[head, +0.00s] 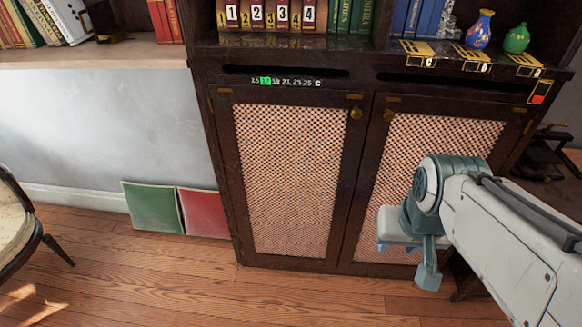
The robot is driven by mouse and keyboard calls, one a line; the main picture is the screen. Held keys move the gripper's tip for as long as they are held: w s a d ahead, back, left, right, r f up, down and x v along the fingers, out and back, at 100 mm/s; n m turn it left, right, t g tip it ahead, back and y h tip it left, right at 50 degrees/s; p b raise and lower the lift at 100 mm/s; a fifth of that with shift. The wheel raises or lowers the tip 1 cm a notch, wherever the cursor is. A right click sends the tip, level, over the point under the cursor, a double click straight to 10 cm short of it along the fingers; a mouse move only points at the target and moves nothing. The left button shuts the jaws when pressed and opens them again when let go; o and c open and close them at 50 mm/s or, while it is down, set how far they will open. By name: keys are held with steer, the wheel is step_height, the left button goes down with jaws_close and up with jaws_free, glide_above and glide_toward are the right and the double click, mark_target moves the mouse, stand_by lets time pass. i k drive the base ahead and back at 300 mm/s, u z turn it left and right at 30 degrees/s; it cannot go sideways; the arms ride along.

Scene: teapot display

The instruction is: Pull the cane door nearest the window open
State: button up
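A dark wood cabinet has two doors with woven cane panels, and both look shut. The left cane door (290,175) has a small brass knob (356,113) at its upper right. The right cane door (440,140) has a brass knob (388,115) at its upper left. No window is in view, so I cannot tell which door is nearest to it. My gripper (428,278) points down in front of the lower right door, below and right of both knobs. It hides part of that door. Its finger opening is not clear, and I see nothing held.
A green panel (153,206) and a red panel (203,212) lean on the wall left of the cabinet. A chair (20,225) stands at the far left. Vases (479,30) and books (270,14) sit above the doors. The wooden floor (170,275) before the left door is clear.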

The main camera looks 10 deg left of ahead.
mark_target(291, 155)
steer(key=k, duration=0.5)
steer(key=z, duration=1.15)
steer(key=i, duration=0.95)
steer(key=u, duration=1.2)
